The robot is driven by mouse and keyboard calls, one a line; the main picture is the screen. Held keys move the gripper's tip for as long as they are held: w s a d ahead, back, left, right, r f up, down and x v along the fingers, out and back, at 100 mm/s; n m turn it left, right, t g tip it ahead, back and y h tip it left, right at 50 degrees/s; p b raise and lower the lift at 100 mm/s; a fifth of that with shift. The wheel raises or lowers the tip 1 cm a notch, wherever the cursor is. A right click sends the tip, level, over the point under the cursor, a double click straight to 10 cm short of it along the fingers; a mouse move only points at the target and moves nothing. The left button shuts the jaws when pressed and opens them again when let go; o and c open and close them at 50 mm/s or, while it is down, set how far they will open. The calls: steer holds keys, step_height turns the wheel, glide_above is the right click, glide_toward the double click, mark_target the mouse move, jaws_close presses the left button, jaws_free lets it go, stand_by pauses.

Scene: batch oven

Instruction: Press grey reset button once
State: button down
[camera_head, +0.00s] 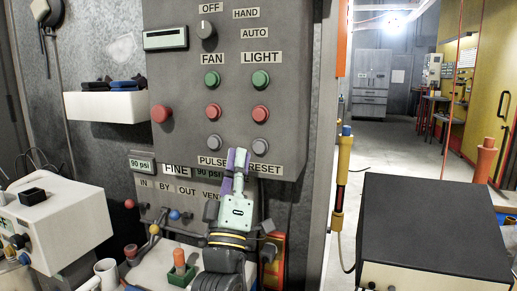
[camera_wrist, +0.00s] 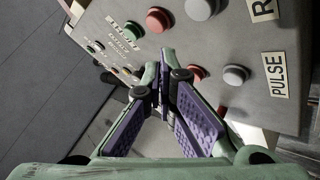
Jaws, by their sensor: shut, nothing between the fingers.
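The grey reset button (camera_head: 260,146) sits at the lower right of the control panel, just above the RESET label (camera_head: 265,170). In the wrist view it is cut by the top edge (camera_wrist: 201,8). A second grey button (camera_head: 214,142) stands to its left, above the PULSE label; it also shows in the wrist view (camera_wrist: 235,75). My gripper (camera_head: 237,154) is shut and empty, pointing up in the head view between the two grey buttons' columns. In the wrist view its fingertips (camera_wrist: 167,56) appear against the panel, away from the reset button. I cannot tell the distance to the panel.
Red buttons (camera_head: 260,112) and green buttons (camera_head: 261,79) sit above the grey ones. Below the panel are valves with coloured knobs (camera_head: 174,214). A dark-topped box (camera_head: 435,225) stands at right. A white shelf (camera_head: 105,106) juts out at left.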

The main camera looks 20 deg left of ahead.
steer(key=shift+w+d, duration=0.1)
steer(key=shift+w, duration=2.15)
steer(key=shift+w, duration=0.4)
steer(key=shift+w, duration=0.45)
stand_by(0.3)
steer(key=shift+s, duration=0.85)
steer(key=s, duration=0.5)
stand_by(0.3)
